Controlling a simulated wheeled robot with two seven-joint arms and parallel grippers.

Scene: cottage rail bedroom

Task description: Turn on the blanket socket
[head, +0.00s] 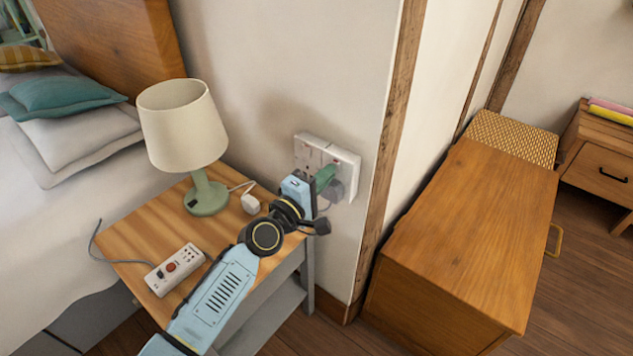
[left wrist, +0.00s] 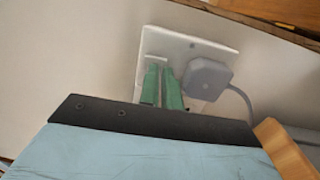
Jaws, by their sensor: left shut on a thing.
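A white double wall socket (head: 317,153) is on the wall to the right of the bedside table. A grey plug (head: 335,191) sits in its right side, and this plug (left wrist: 207,78) also shows in the left wrist view with its cable. My left gripper (head: 325,178) is at the socket's face. In the left wrist view its green fingers (left wrist: 162,87) are close together, touching or nearly touching the socket plate (left wrist: 187,48) just left of the plug. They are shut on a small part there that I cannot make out. The socket's lower left is hidden behind the fingers. My right gripper is not in view.
On the bedside table (head: 140,243) stand a lamp (head: 183,128), a white plug (head: 250,204) and a power strip with a red switch (head: 175,268). A wooden chest (head: 465,235) stands right of the wall corner. A bed (head: 40,240) is at the left.

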